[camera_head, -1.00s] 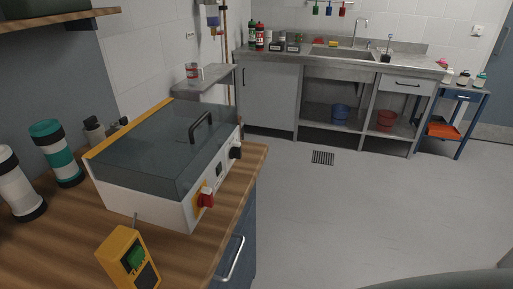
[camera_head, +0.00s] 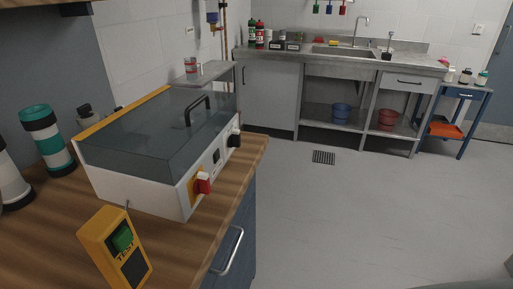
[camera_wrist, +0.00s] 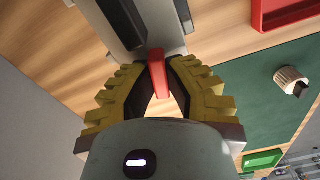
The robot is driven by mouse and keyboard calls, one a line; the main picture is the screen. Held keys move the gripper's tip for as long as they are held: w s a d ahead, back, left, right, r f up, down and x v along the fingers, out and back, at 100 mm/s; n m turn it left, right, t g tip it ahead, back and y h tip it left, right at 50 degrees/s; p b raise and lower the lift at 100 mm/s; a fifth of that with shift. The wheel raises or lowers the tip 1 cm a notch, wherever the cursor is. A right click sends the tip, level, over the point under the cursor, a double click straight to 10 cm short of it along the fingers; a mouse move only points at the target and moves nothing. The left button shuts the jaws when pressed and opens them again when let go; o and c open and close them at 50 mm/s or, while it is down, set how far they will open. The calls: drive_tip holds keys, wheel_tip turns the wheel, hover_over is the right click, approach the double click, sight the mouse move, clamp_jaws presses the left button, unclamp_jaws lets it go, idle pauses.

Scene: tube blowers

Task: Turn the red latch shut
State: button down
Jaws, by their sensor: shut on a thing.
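In the wrist view, a flat red bar (camera_wrist: 158,75), which looks like the red latch, sticks out from a pale grey body (camera_wrist: 145,28). My gripper (camera_wrist: 158,90) has yellow ridged fingers and is shut on this red bar, one finger on each side. Its lower end lies between the fingers. In the head view, a red knob (camera_head: 203,183) is on the front of a white box (camera_head: 145,190) with a dark clear lid. My gripper is not in the head view, and nothing touches that knob there.
The wrist view shows a wooden surface, a red tray (camera_wrist: 288,25), a green mat (camera_wrist: 262,90) and a pale knob-like part (camera_wrist: 289,80). In the head view, a yellow test box (camera_head: 112,245) and bottles stand around the white box.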

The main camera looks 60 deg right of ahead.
drive_tip(key=shift+w+n, duration=0.15)
drive_tip(key=shift+n, duration=1.45)
drive_tip(key=c, duration=1.3)
unclamp_jaws()
drive_tip(key=shift+o, duration=0.2)
